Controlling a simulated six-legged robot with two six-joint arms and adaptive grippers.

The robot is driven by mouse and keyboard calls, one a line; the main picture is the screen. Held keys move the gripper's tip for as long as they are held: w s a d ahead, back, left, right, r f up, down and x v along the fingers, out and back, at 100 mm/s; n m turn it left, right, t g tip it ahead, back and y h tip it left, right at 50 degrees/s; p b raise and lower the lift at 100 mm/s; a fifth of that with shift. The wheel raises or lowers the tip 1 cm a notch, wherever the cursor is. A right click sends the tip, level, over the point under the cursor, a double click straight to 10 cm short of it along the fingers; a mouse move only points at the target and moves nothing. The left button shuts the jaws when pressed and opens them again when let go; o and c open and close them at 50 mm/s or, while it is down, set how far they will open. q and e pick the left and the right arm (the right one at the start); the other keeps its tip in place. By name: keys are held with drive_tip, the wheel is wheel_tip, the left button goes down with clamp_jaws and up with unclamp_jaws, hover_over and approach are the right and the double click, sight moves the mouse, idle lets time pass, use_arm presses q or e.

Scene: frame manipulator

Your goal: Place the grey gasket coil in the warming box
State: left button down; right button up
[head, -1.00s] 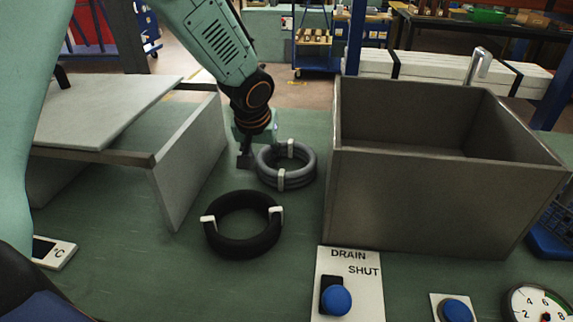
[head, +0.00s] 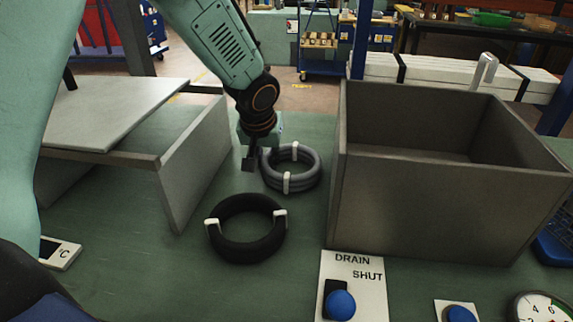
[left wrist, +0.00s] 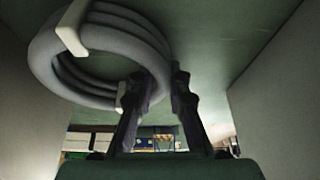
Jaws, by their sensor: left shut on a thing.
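The grey gasket coil (head: 291,182), banded with white clips, lies flat on the green bench, left of the grey tank. It also shows at upper left in the left wrist view (left wrist: 105,42). My left gripper (head: 255,160) points down at the coil's left edge, shut on its rim; the grip is partly hidden. In the left wrist view, the fingers (left wrist: 160,80) meet the coil's near rim. A pale box with a flat lid panel (head: 115,110) stands at left, with a °C display (head: 60,253) in front; this appears to be the warming box. My right gripper is not in view.
A black ring (head: 246,228) with white clips lies in front of the grey coil. The open-topped grey tank (head: 435,205) stands at right, behind a DRAIN SHUT plate (head: 353,285) with a blue knob. A gauge (head: 543,307) sits at lower right.

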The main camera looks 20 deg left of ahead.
use_arm(q)
drive_tip(key=shift+r, duration=0.1)
wheel_tip(320, 180, up, 9)
drive_tip(key=p, duration=0.3)
drive_tip(key=shift+r, duration=0.35)
drive_tip(key=shift+s, duration=0.1)
